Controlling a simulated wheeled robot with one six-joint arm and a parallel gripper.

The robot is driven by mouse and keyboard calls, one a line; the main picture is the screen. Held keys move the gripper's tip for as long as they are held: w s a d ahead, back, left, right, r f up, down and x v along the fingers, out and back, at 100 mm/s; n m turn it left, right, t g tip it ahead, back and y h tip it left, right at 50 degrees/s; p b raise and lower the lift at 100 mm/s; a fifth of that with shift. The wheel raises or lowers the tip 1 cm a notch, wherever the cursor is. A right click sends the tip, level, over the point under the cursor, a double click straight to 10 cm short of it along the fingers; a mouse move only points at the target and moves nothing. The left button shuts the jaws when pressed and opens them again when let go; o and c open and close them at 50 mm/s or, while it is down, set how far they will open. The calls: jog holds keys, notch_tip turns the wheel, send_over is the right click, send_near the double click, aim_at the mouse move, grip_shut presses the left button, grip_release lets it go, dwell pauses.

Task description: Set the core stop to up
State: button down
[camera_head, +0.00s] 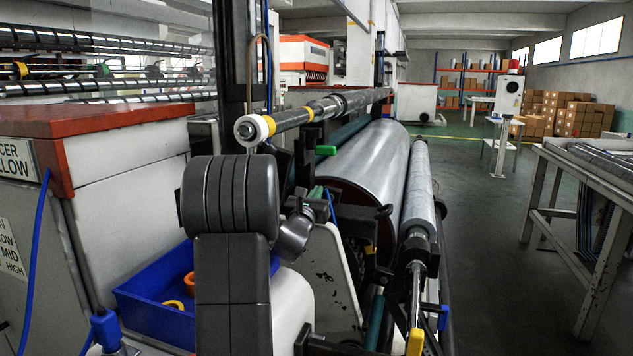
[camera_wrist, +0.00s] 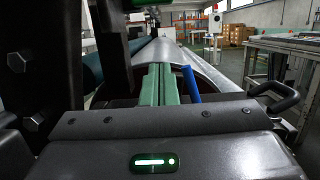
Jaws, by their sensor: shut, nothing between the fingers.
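No readable label marks the core stop, so I cannot tell for sure which part it is. A small blue lever (camera_wrist: 191,84) stands in front of the large roll's end in the wrist view, leaning slightly to the left at its top. It also shows in the head view (camera_head: 331,206). My gripper (camera_wrist: 156,80) has its green fingers shut together with nothing between them. They are just left of the blue lever; whether they touch it is unclear. In the head view my arm hides most of the gripper.
A large metallic roll (camera_head: 362,170) and a thinner roll (camera_head: 420,185) extend away. A green handle (camera_head: 325,150) sits on the dark frame above. A black loop handle (camera_wrist: 275,92) is to the right. A blue bin (camera_head: 150,310) stands left.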

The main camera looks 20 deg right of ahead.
aim_at(328, 149)
jog(key=p+x, duration=0.1)
jog(key=x, duration=0.1)
jog(key=p+x, duration=0.1)
jog(key=x, duration=0.2)
jog(key=p+x, duration=0.1)
jog(key=x, duration=0.1)
jog(key=shift+d+r, duration=0.45)
notch_tip(328, 149, up, 4)
jog(key=shift+w+f+p, duration=0.15)
jog(key=shift+w+p, duration=0.05)
jog(key=shift+p, duration=0.85)
jog(key=shift+r+b, duration=0.35)
jog(key=shift+r, duration=1.55)
